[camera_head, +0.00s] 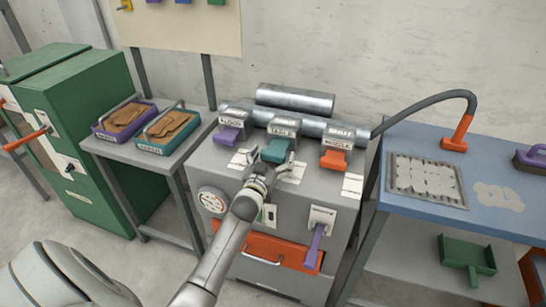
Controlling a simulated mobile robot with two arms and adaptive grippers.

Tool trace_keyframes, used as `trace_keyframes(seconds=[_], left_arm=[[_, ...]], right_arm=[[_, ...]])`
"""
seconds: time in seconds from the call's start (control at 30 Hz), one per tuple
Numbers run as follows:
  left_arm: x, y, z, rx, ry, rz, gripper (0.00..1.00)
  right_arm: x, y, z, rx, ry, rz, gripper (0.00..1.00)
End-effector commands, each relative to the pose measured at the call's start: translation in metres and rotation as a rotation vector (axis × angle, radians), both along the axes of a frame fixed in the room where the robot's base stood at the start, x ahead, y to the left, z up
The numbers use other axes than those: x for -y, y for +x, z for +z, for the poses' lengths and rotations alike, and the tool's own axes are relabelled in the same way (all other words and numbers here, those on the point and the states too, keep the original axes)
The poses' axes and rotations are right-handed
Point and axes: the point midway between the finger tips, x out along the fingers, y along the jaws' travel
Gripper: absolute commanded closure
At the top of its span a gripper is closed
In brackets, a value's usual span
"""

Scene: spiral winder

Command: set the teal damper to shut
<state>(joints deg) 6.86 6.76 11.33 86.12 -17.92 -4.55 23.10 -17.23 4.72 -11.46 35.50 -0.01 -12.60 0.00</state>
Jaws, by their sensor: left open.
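The teal damper handle (276,150) is the middle one of three on top of the grey machine. It sticks out toward me below a grey labelled block (285,129). My left gripper (268,169) is open just in front of and below the teal handle. Its fingers point at the handle, and I cannot tell whether they touch it. The gripper and wrist hide part of the machine's front. My right gripper is not in view.
A purple damper handle (228,135) is close on the left and an orange one (333,160) on the right. Two trays (166,145) stand on the left table. A blue bench (387,209) is on the right.

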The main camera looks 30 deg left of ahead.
Motion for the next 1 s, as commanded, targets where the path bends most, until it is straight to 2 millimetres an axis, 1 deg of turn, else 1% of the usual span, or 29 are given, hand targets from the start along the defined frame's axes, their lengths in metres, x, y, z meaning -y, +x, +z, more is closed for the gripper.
trace_keyframes(seconds=[0.17, 0.27, 0.37, 0.6, 0.7, 0.83, 1.0], left_arm=[[0.001, -0.003, -0.001, -0.001, 0.0, 0.0, 0.07], [0.003, -0.013, -0.001, -0.001, 0.0, 0.0, 0.07], [0.007, -0.028, -0.002, -0.003, -0.002, 0.0, 0.07], [0.018, -0.076, -0.002, -0.003, -0.001, 0.001, 0.07], [0.022, -0.092, -0.001, -0.002, -0.001, 0.001, 0.07], [0.026, -0.107, -0.001, -0.002, -0.001, 0.0, 0.07], [0.028, -0.116, 0.0, 0.0, 0.0, 0.0, 0.07]], right_arm=[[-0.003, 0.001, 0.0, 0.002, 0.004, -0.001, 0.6], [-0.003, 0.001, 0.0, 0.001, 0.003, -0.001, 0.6], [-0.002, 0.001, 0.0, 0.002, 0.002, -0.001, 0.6], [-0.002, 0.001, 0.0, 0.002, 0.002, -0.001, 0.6], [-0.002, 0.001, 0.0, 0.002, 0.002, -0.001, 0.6], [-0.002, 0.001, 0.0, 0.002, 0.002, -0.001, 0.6], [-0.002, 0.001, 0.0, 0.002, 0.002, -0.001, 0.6]])
